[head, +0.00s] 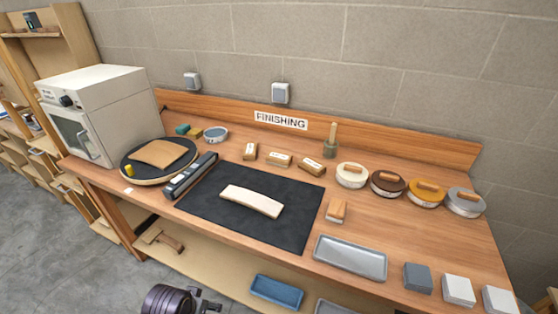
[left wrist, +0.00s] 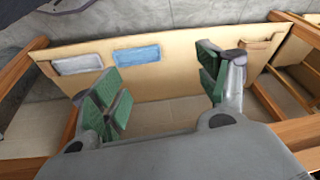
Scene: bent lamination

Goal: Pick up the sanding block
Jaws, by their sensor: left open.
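The sanding block (head: 337,210), a small wooden block with a paler base, appears to be the one lying on the bench just right of the black mat (head: 300,228) in the head view. Nothing touches it. My left gripper (left wrist: 160,78) is open and empty in the left wrist view, its green-padded fingers spread wide in front of the lower shelf. In the head view only a dark part of my arm shows at the bottom edge, well below and left of the block. The block is not in the left wrist view. My right gripper is in neither view.
A pale curved wood piece (head: 252,201) lies on the mat. A grey tray (head: 350,257) is just in front of the block; several lidded tins stand behind it. The lower shelf holds a blue tray (left wrist: 137,54) and a grey tray (left wrist: 78,64).

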